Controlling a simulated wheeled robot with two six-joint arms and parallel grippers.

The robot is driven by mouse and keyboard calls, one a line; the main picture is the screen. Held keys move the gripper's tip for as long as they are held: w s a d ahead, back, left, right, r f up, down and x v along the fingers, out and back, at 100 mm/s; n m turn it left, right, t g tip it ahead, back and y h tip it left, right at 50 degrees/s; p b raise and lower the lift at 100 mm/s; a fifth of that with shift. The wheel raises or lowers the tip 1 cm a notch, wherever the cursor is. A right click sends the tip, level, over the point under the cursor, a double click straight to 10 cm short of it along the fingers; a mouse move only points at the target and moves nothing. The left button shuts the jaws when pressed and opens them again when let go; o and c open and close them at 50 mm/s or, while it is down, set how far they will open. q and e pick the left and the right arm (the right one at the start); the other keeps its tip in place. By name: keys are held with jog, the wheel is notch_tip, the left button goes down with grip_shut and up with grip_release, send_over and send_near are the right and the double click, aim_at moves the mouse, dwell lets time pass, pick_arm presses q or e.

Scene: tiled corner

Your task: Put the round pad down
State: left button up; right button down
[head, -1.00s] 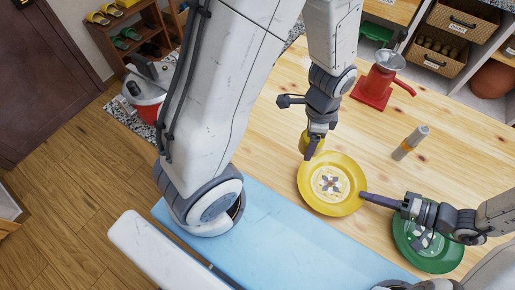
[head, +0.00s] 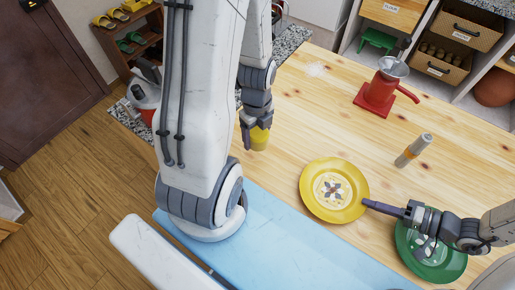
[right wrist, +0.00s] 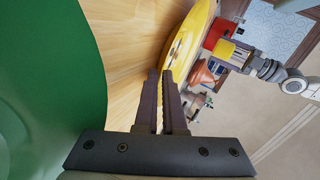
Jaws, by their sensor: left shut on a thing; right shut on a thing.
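A yellow round pad (head: 259,139) is held in my left gripper (head: 257,122), left of the yellow plate and near the table's left end. I cannot tell whether the pad touches the table. The yellow plate (head: 313,200) has a pale centre with a dark flower pattern. My right gripper (head: 368,204) is shut on the plate's right rim. In the right wrist view the fingers (right wrist: 163,100) meet the yellow rim (right wrist: 183,50), and the yellow pad (right wrist: 222,50) shows beyond, in the left gripper.
A green plate (head: 405,260) lies under my right gripper. A red grinder (head: 375,97) and an upright grey-orange cylinder (head: 413,150) stand on the wooden table (head: 320,110). A blue mat (head: 290,235) covers the front edge.

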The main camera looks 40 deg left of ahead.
aim_at(257, 131)
pick_arm(q)
jog(key=shift+f, duration=3.1)
jog(key=o, duration=1.4)
jog(key=shift+f, duration=0.15)
notch_tip(257, 131, up, 12)
jog(key=shift+r, duration=0.2)
